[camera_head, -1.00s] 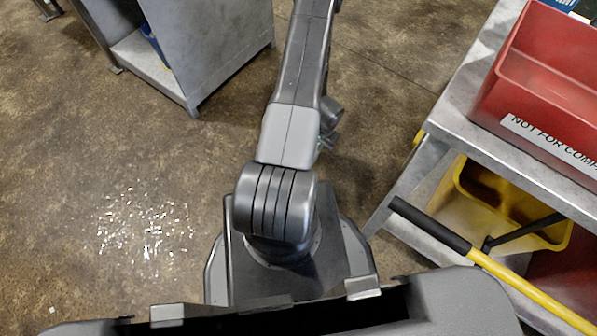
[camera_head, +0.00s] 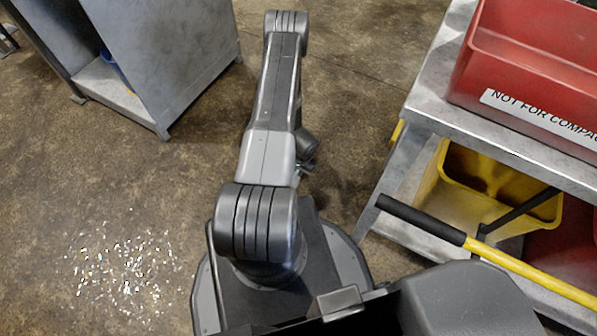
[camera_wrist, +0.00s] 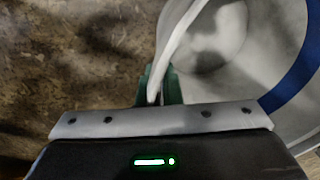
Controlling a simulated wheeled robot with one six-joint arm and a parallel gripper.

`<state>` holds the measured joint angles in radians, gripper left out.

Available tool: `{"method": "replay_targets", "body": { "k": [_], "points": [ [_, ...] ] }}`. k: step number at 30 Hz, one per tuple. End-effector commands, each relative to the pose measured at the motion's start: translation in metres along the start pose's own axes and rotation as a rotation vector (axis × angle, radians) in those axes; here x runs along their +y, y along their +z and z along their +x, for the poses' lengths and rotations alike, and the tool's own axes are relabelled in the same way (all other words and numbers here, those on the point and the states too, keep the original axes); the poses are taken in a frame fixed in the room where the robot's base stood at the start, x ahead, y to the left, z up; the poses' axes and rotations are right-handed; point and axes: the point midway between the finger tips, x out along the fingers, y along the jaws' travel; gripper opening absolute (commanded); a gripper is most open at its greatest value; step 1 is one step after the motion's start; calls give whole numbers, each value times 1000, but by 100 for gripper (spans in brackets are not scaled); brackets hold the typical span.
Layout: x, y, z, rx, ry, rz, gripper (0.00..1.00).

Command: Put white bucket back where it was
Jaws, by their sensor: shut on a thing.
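The white bucket (camera_wrist: 225,32) fills the upper right of the wrist view, seen into its open mouth. Its inside is pale grey-white with a darker shadow, and a blue band (camera_wrist: 297,75) runs along its right side. The lower part of the bucket is hidden behind my wrist.
A grey metal cabinet (camera_head: 165,55) with a blue object (camera_head: 116,72) on its low shelf stands at upper left. At right, a metal table (camera_head: 432,108) carries a red bin (camera_head: 530,55). Below are a yellow bucket (camera_head: 500,180) and a yellow pole (camera_head: 530,275). Shiny scraps (camera_head: 125,270) lie on the floor.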

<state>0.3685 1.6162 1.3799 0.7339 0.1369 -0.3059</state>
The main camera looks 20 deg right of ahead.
Motion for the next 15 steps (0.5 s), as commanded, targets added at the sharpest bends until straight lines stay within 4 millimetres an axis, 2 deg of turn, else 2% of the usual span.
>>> {"method": "replay_targets", "body": {
  "k": [11, 12, 15],
  "points": [
    [0, -1, 5, 1, -1, -1, 0],
    [0, 0, 4, 1, 0, -1, 9],
    [0, 0, 4, 1, 0, -1, 27]
  ]
}}
